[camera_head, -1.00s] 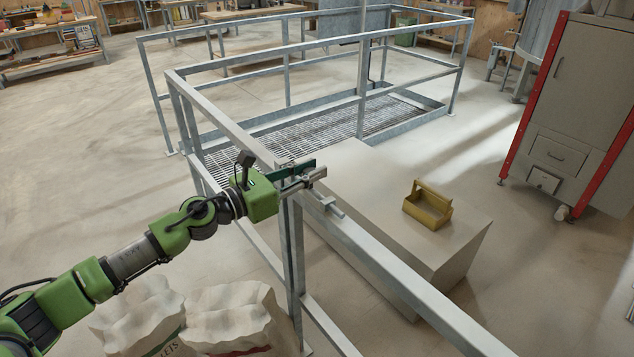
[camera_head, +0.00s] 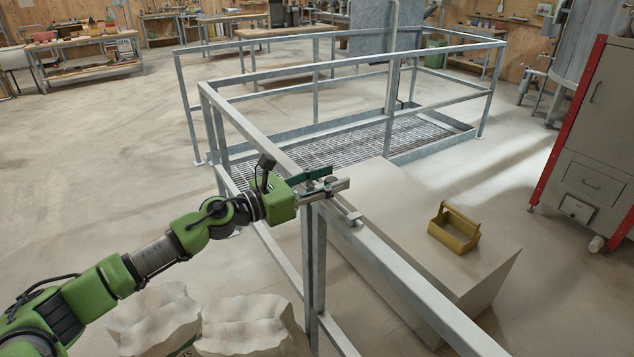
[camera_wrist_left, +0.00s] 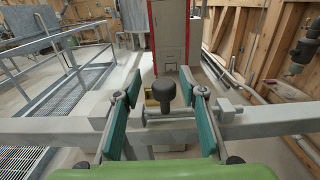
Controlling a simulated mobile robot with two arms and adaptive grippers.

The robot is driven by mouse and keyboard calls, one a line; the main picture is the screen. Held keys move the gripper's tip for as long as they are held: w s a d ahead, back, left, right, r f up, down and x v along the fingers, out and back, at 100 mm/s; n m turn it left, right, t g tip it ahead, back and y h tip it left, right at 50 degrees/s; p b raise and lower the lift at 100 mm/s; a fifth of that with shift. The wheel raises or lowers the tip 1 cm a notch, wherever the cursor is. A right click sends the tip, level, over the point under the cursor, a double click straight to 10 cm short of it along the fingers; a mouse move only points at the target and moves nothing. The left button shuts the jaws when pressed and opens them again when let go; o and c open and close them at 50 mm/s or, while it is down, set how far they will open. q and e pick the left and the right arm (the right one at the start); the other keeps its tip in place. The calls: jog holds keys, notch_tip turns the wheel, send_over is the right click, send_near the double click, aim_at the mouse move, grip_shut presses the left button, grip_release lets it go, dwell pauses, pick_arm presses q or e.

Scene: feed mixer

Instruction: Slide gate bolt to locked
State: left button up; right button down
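The gate bolt (camera_wrist_left: 170,118) is a metal bar lying along the top rail of the grey gate railing, with a black knob (camera_wrist_left: 163,94) standing up from it. My left gripper (camera_head: 325,181) is over the top rail at the bolt in the head view, where its fingers largely hide the knob. In the left wrist view its two teal fingers (camera_wrist_left: 160,84) are spread, one on each side of the knob, with visible gaps. Part of the bolt's metal fitting (camera_head: 350,216) shows on the rail just beyond the fingers. My right gripper is in neither view.
Metal railings (camera_head: 440,308) surround a floor grate (camera_head: 350,147). A yellow open tote (camera_head: 455,230) sits on a beige block (camera_head: 480,258) beyond the rail. Pale feed sacks (camera_head: 240,325) stand below my left arm. A grey cabinet with red edges (camera_head: 600,150) stands at right.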

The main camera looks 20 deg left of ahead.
pick_arm(q)
jog(key=v, duration=1.2)
jog(key=shift+w, duration=0.1)
dwell(0.4)
